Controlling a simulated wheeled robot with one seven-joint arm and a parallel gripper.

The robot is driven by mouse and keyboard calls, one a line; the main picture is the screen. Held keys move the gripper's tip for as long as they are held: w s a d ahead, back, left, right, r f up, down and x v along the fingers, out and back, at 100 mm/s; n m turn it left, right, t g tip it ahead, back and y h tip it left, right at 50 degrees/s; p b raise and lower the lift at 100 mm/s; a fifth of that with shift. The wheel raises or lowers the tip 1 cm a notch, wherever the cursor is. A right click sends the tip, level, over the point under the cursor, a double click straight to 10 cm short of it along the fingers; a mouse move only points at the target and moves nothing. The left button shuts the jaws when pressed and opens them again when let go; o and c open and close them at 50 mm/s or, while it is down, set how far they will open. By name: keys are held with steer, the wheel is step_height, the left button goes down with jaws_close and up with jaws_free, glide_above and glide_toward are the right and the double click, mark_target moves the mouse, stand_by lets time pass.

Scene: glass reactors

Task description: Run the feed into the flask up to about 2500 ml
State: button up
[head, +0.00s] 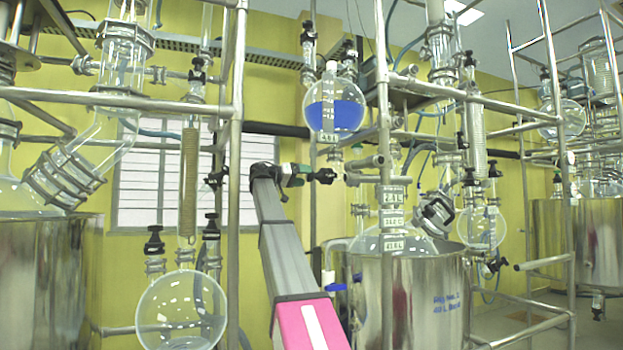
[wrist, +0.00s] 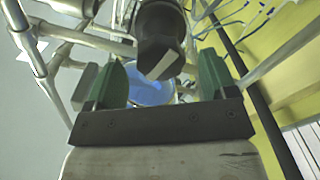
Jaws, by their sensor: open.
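A round glass flask (head: 335,113) with white graduation marks hangs in the frame at upper middle, a little over half full of blue liquid. A small label (head: 328,138) sits under it; its figures are too small to read surely. Below it, a black valve knob (head: 326,176) faces my gripper (head: 306,172). In the wrist view the knob (wrist: 160,50) lies ahead, between the two green fingers of my gripper (wrist: 162,80). The fingers stand apart with gaps on both sides, and I cannot tell if they touch it. Blue liquid shows behind the knob.
A steel vessel (head: 405,300) with a glass dome and stacked labels (head: 392,218) stands below right. An empty round flask (head: 181,312) hangs at lower left. Steel frame pipes (head: 235,150) and glassware crowd both sides of my arm.

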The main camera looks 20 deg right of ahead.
steer(key=a, duration=0.5)
steer(key=shift+s+a, duration=0.15)
steer(key=shift+a, duration=0.25)
steer(key=shift+s, duration=0.1)
